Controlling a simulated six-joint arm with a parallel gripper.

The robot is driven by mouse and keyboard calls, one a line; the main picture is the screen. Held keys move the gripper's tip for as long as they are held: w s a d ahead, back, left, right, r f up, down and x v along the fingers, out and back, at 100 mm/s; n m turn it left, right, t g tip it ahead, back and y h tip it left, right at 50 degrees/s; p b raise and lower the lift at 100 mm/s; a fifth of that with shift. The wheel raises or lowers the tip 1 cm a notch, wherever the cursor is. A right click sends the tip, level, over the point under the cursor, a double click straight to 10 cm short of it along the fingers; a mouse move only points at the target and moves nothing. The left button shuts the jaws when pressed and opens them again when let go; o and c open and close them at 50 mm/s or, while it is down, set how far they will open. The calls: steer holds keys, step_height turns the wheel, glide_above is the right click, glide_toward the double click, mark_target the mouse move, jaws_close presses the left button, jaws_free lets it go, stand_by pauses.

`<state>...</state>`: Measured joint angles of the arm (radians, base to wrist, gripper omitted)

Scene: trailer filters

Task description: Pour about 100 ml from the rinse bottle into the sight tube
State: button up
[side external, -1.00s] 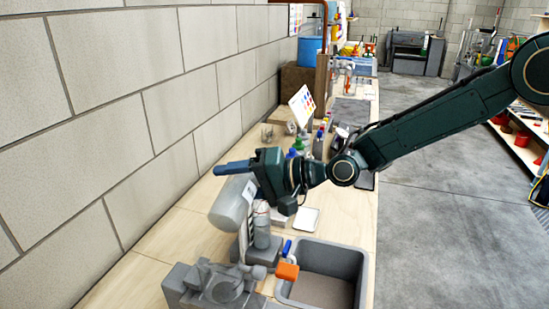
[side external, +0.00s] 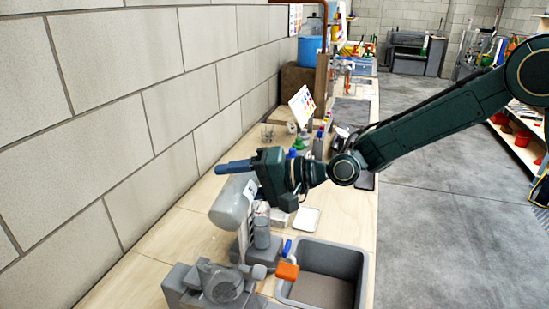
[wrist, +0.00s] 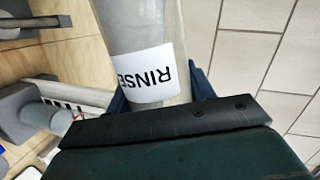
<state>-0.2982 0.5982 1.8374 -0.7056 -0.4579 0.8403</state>
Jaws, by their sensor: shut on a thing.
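The rinse bottle (side external: 231,204) is a grey translucent cylinder, tilted in the side view. Its white RINSE label (wrist: 146,73) faces the wrist camera. My gripper (side external: 236,167) is shut on the bottle, with its blue fingers on either side of it in the wrist view. Below the bottle, an upright tube with a black-and-white scale (wrist: 77,97), which looks like the sight tube, stands by a grey base; the bottle partly hides its top in the side view. I cannot tell whether liquid is flowing or how full the tube is.
A grey machine (side external: 218,284) stands at the front. A block wall (side external: 130,110) runs along the left. A white card (side external: 306,220) and several small items lie behind.

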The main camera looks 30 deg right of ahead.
steer(key=shift+w+d+m, duration=0.15)
steer(key=shift+m, duration=0.15)
stand_by(0.8)
steer(key=shift+r+y, duration=0.1)
steer(key=shift+y, duration=0.2)
stand_by(0.4)
steer(key=shift+s+a+r+n, duration=0.15)
steer(key=shift+s+a+n, duration=0.25)
steer(key=shift+n, duration=0.2)
steer(key=shift+w+d+r+n+h, duration=0.1)
steer(key=shift+d+r+n+h, duration=0.1)
steer(key=shift+r+n+h, duration=0.65)
steer(key=shift+r+t, duration=0.1)
steer(key=shift+t, duration=0.2)
steer(key=shift+w+r, duration=0.1)
